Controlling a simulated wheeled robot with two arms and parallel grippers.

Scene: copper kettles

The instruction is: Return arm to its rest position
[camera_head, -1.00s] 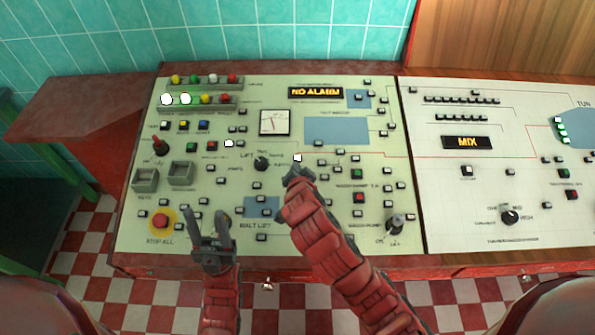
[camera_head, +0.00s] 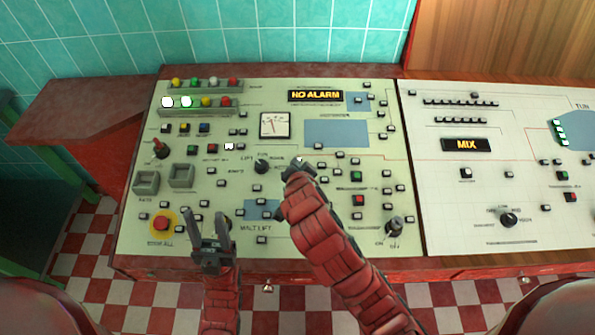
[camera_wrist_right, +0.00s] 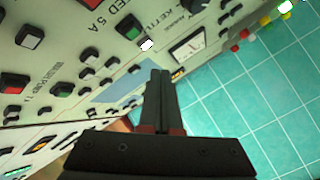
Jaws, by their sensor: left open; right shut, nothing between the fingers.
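My right gripper (camera_head: 298,167) is over the middle of the left control panel (camera_head: 330,215). Its arm reaches up from the bottom of the head view. In the right wrist view the right gripper's fingers (camera_wrist_right: 160,75) are together with nothing between them, and panel buttons lie beyond the tips. I cannot tell whether the tips touch the panel. My left gripper (camera_head: 204,213) is open and empty over the panel's lower left, to the right of the red stop button (camera_head: 162,222).
The left panel carries many small buttons, a black knob (camera_head: 262,166), a gauge (camera_head: 275,125) and a NO ALARM display (camera_head: 315,96). A tiled wall (camera_head: 270,35) stands behind.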

